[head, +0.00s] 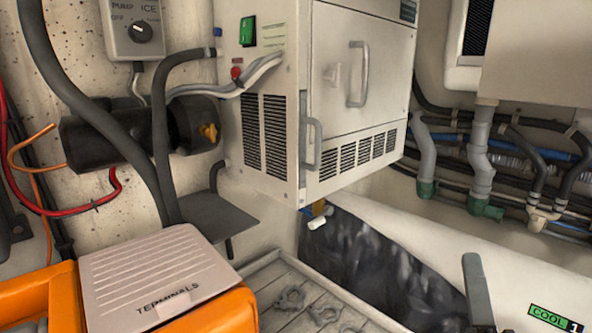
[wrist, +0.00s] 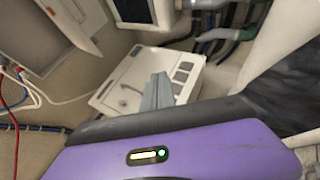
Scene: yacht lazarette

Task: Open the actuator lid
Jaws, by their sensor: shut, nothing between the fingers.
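I see no lid marked as the actuator's. In the head view a beige ribbed lid (head: 155,271) marked TERMINALS lies shut on an orange housing (head: 28,296) at the lower left. In the wrist view a pale flat box (wrist: 128,80) with dark squares and a thin curved line lies beyond my fingers; I cannot tell whether it is the actuator. My gripper (wrist: 162,82) shows as narrow grey fingers, shut and empty, in front of this box. I cannot tell whether they touch it. I cannot make out my gripper for certain in the head view.
A white ICE cabinet (head: 340,80) with two grey handles hangs at the centre. A dark motor (head: 95,143) and hoses are at the left. Pipes (head: 481,165) run along the right wall. A grey upright bar (head: 478,290) stands at the lower right. Slatted floor (head: 340,310) shows below.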

